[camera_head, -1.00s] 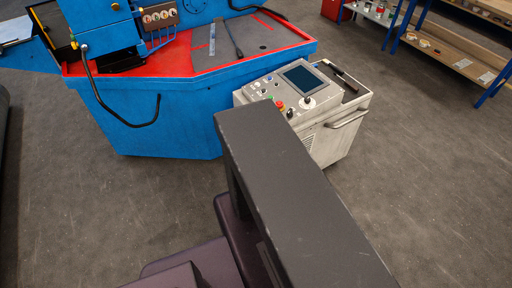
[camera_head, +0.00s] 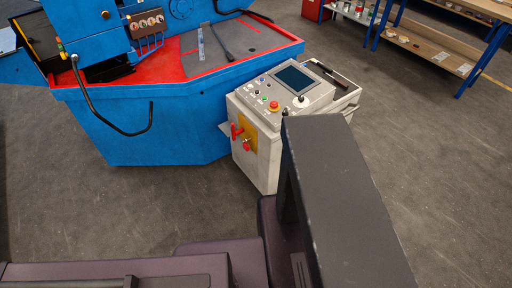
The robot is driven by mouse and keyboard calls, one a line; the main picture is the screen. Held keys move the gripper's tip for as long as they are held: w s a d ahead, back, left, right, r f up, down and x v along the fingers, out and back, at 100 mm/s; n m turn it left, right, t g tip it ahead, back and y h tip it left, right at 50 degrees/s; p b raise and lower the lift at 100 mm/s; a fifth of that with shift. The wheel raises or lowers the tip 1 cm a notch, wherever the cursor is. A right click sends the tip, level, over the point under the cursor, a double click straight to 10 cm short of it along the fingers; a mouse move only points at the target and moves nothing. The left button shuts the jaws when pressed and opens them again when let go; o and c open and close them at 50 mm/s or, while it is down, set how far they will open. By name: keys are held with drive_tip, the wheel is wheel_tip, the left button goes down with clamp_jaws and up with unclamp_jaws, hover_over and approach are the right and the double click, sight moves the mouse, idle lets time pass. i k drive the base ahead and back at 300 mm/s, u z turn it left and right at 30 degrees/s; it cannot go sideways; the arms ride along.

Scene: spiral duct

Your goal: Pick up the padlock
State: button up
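A yellow plate (camera_head: 250,127) is on the left side of the pale control cabinet (camera_head: 268,160). A red upright piece (camera_head: 236,132) and a smaller red piece (camera_head: 247,145) are at this plate. One of them may be the padlock, but they are too small to tell. No other padlock can be made out. My gripper is not in view; dark parts of my own body fill the lower middle and right.
A blue machine with a red-edged top (camera_head: 270,49) stands left of and behind the cabinet. A blue-framed shelf (camera_head: 430,48) with small items is at the back right. The grey floor is open at right and at lower left.

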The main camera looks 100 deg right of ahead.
sight(245, 146)
drive_tip(key=u, duration=0.65)
drive_tip(key=k, duration=0.1)
drive_tip(key=z, duration=2.75)
drive_tip(key=i, duration=0.6)
drive_tip(key=z, duration=0.1)
drive_tip(key=k, duration=0.5)
